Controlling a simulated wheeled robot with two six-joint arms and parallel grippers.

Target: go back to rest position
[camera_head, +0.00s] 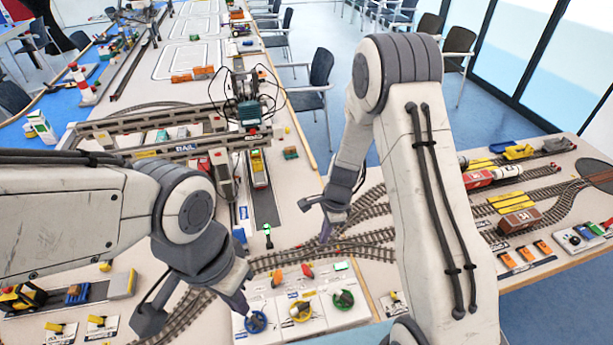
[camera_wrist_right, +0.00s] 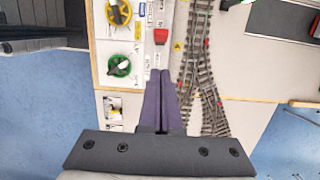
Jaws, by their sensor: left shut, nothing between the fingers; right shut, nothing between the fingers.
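My left gripper (camera_head: 245,311) is shut and empty. In the head view its fingertips point down at the blue knob (camera_head: 256,322) of a white control panel; I cannot tell whether they touch it. My right gripper (camera_head: 325,238) is shut and empty, above the tracks behind the panel. In the right wrist view its dark purple fingers (camera_wrist_right: 158,76) lie together, with the table below them. My right forearm hides part of the table in the head view.
The white panel also bears a yellow knob (camera_head: 300,311) and a green knob (camera_head: 343,299). Forked rails (camera_head: 350,246) run behind it. A grey gantry crane (camera_head: 185,146) stands at the back left. Train cars (camera_head: 517,220) stand on the right table.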

